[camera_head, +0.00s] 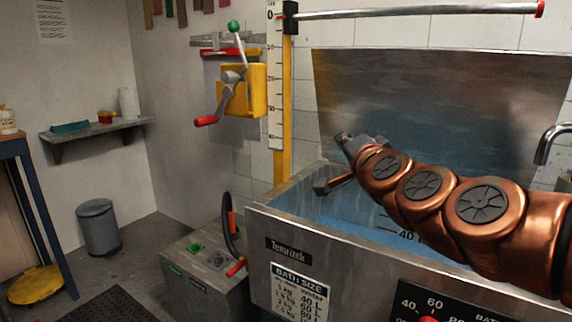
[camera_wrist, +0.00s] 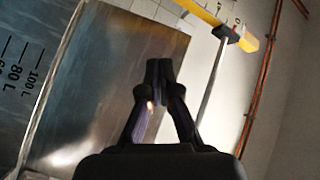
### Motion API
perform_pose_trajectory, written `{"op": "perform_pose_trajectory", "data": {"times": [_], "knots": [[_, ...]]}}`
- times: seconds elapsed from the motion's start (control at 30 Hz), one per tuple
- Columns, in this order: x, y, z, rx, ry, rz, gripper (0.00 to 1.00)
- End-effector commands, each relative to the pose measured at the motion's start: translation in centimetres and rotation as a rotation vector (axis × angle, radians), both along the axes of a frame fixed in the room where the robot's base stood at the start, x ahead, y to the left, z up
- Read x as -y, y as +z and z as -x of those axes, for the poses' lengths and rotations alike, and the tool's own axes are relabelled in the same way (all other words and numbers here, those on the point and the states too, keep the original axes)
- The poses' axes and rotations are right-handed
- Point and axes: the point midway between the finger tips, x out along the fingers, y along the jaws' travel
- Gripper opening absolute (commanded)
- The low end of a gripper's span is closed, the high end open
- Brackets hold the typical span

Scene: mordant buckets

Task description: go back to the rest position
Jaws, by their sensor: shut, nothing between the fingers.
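My copper-coloured arm reaches in from the right in the head view, over the metal bath (camera_head: 275,222). My gripper (camera_head: 335,160) is at its left end, above the bath's left part and in front of the metal back panel (camera_head: 440,95). In the wrist view my gripper (camera_wrist: 158,68) shows dark fingers with their tips together and nothing between them. Beyond them are the metal wall and white tiles.
The bath holds blue liquid (camera_head: 365,229). A yellow box with a crank (camera_head: 243,92) hangs on the wall, beside a yellow gauge post (camera_head: 284,120). A horizontal rail (camera_head: 420,11) runs above. A grey box (camera_head: 205,270) stands left of the bath. A tap (camera_head: 548,145) is at right.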

Motion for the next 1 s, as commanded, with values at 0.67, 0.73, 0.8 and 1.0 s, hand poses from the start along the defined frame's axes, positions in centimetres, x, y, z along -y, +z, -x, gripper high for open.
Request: {"op": "perform_pose_trajectory", "data": {"times": [0.67,0.73,0.8,1.0], "knots": [[-3.9,-28.3,21.7,-0.866,0.600,0.726,0.00],[-2.4,-30.4,25.0,-0.983,0.641,0.770,0.00],[-0.8,-32.0,28.1,-1.094,0.673,0.805,0.00],[2.8,-34.4,35.2,-1.344,0.737,0.855,0.00]]}}
